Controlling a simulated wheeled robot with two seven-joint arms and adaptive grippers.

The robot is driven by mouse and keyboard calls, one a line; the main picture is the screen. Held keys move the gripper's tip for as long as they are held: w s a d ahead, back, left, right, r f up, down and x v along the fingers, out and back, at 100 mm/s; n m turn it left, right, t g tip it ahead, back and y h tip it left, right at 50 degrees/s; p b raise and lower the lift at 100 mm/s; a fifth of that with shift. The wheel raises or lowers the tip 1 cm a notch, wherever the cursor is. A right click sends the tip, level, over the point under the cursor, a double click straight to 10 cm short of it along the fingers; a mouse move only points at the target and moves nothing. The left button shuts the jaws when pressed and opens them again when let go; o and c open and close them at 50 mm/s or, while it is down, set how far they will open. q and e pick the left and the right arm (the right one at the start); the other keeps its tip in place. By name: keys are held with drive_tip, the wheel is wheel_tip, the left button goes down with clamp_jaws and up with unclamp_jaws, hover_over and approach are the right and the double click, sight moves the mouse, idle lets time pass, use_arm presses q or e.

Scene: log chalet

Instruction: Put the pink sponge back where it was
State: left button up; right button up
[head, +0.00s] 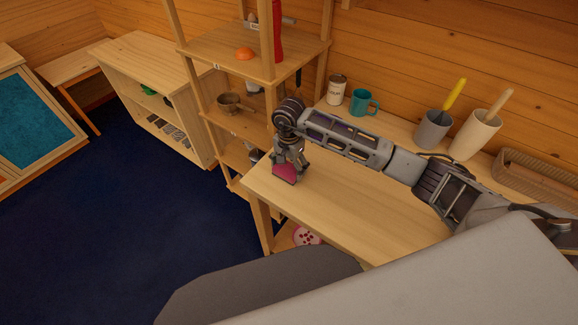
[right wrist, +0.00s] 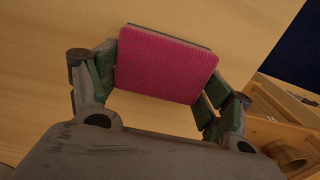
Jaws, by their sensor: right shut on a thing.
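The pink sponge (head: 285,173) is at the left end of the wooden table (head: 345,205), held at the tip of my right gripper (head: 288,160). In the right wrist view the pink sponge (right wrist: 165,64) sits between the two fingers of my right gripper (right wrist: 160,85), with a dark edge along its top. The gripper is shut on it. The sponge is at or just above the tabletop; I cannot tell whether it touches. My left gripper is not in view.
Along the table's back stand a cream canister (head: 336,91), a teal mug (head: 363,103), a grey cup (head: 433,130), a cream holder (head: 474,136) and a woven basket (head: 540,180). A wooden shelf rack (head: 228,125) with a pot (head: 232,103) stands left. The front tabletop is clear.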

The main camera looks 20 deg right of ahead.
sight(289, 166)
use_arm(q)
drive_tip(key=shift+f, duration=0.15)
use_arm(e)
drive_tip(key=shift+f, duration=0.15)
drive_tip(key=o, duration=1)
drive_tip(key=shift+c, duration=0.2)
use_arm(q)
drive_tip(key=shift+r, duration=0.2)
use_arm(e)
drive_tip(key=shift+r, duration=0.35)
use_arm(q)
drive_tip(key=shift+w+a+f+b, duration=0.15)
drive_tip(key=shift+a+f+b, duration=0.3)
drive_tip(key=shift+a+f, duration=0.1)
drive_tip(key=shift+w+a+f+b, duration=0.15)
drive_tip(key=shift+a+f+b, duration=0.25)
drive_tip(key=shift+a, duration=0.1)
use_arm(e)
wheel_tip(289, 166, up, 12)
drive_tip(key=shift+f, duration=0.15)
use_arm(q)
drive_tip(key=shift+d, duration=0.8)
